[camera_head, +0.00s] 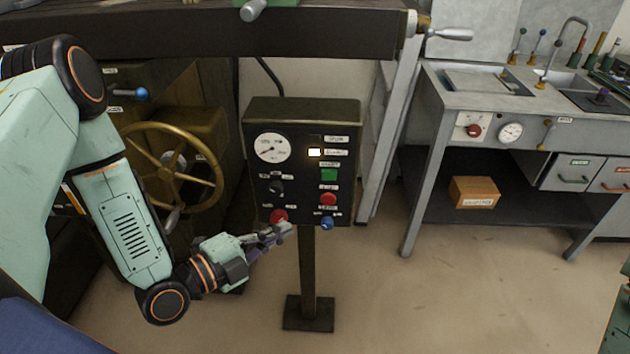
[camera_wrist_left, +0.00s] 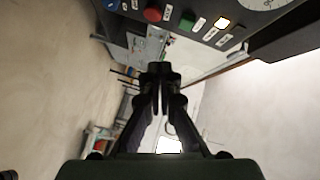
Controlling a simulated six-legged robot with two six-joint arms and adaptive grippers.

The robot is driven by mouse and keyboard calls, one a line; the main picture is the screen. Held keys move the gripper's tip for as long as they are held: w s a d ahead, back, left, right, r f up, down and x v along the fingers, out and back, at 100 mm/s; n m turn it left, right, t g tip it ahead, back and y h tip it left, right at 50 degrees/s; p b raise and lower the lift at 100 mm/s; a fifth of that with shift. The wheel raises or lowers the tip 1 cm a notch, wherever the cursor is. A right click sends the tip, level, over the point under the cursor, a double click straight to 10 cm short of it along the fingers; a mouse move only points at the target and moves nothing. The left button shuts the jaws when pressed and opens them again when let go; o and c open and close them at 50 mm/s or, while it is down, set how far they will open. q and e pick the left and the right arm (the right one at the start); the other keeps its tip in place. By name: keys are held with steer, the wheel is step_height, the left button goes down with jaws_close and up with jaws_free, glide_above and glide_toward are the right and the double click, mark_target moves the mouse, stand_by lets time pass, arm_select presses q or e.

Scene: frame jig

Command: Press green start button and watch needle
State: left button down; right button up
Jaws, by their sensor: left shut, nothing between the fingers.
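The needle's exact reading is too small to tell. My left gripper (camera_head: 287,228) is shut and empty, near the panel's lower edge and below the green button. In the left wrist view its fingertips (camera_wrist_left: 159,72) are together, apart from the button. My right gripper is not in view.
A lit lamp (camera_head: 314,153) is above the green button. A red button (camera_head: 327,199), a blue knob (camera_head: 327,223), a black knob (camera_head: 276,187) and a red mushroom button (camera_head: 278,216) are on the panel. A brass handwheel (camera_head: 168,168) is left. A grey bench (camera_head: 470,100) stands right.

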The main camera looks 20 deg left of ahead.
arm_select(q)
steer(key=r+m, duration=0.1)
steer(key=m, duration=0.1)
steer(key=r+m+t+h, duration=0.1)
steer(key=m, duration=0.1)
steer(key=shift+d+r, duration=0.15)
steer(key=shift+d, duration=0.05)
steer(key=b, duration=0.4)
glide_toward(335, 177)
steer(key=d+x, duration=0.1)
steer(key=x, duration=0.4)
steer(key=shift+w+a, duration=0.25)
steer(key=shift+a, duration=0.1)
steer(key=shift+w, duration=0.15)
